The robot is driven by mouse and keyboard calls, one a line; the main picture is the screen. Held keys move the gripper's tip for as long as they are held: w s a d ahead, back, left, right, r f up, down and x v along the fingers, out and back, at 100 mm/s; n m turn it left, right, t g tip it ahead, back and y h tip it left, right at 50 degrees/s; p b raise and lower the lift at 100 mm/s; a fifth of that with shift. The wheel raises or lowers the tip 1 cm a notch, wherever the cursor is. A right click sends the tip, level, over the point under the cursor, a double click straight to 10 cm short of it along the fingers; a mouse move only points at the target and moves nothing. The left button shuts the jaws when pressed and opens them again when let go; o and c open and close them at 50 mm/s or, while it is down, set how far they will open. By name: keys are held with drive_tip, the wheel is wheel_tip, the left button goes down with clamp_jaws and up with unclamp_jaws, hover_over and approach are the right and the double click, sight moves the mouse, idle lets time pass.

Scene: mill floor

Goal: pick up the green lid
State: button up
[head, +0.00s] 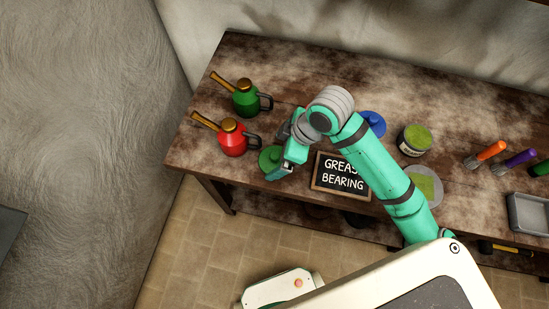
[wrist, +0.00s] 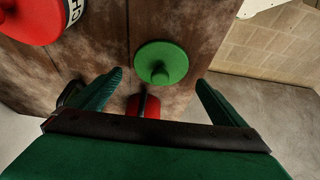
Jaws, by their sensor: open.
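The green lid (head: 269,158) lies on the wooden table near its front left edge, right of the red oil can. In the wrist view the lid (wrist: 161,63) is a flat green disc with a round knob at its middle. My gripper (head: 282,172) is over the lid's right side in the head view and hides part of it. In the wrist view my gripper (wrist: 158,80) has its two fingers wide apart, with the lid ahead and between their lines. Nothing is between the fingertips that I can see as held. Whether they touch the lid cannot be told.
A red oil can (head: 233,138) and a green oil can (head: 246,99) stand left. A sign (head: 342,176) stands right of my gripper. Beyond are a blue lid (head: 373,122), an open jar (head: 415,139), brushes (head: 490,151) and a grey tray (head: 530,212). The table's front edge is close.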

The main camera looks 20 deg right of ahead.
sight(269, 158)
drive_tip(key=shift+x, duration=1.35)
drive_tip(key=shift+c, duration=0.7)
drive_tip(key=c, duration=1)
drive_tip(key=shift+w+d+r, duration=0.1)
drive_tip(key=shift+w+r, duration=0.05)
